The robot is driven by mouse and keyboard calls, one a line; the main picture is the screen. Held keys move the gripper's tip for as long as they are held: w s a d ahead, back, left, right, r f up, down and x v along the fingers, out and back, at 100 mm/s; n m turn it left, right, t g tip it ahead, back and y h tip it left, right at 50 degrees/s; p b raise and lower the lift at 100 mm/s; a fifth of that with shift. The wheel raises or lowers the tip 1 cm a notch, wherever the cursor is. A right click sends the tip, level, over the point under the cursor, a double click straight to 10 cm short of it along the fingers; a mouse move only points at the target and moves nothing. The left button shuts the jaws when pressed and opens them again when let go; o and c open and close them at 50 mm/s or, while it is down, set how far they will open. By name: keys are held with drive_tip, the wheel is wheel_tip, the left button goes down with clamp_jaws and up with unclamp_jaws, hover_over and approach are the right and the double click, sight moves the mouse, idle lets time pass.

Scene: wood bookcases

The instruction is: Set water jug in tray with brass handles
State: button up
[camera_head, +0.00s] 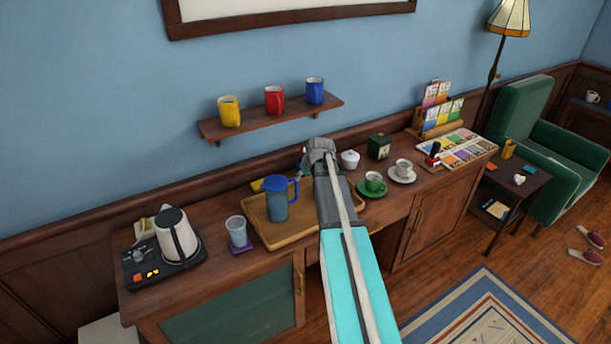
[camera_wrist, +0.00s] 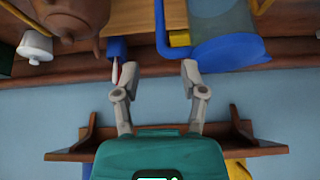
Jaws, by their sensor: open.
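The water jug (camera_head: 276,203), grey-blue with a blue lid and handle, stands upright on the floor of the wooden tray (camera_head: 287,240). The tray's right part is hidden behind my arm; brass handles cannot be made out. In the wrist view the jug (camera_wrist: 222,12) is at the upper right, with its lid (camera_wrist: 228,50) towards me and its handle (camera_wrist: 160,30) between the lines of my fingers. My gripper (camera_wrist: 158,75) is open and empty, apart from the jug. In the head view it is mostly hidden at the arm's far end, right of and beyond the jug.
A glass (camera_head: 237,231) and a kettle (camera_head: 177,236) stand left of the tray. Right of my arm are a white sugar bowl (camera_head: 350,159) and cups (camera_head: 372,183). A brown teapot (camera_wrist: 78,15) is close in the wrist view. A wall shelf (camera_head: 270,119) with mugs hangs above.

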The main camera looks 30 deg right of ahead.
drive_tip(key=shift+a, duration=0.1)
drive_tip(key=s+a+f+g, duration=0.2)
drive_tip(key=s+a+g, duration=0.4)
drive_tip(key=s+a, duration=1.6)
drive_tip(key=a, duration=0.4)
drive_tip(key=shift+s+a+f, duration=0.25)
drive_tip(key=shift+a, duration=0.05)
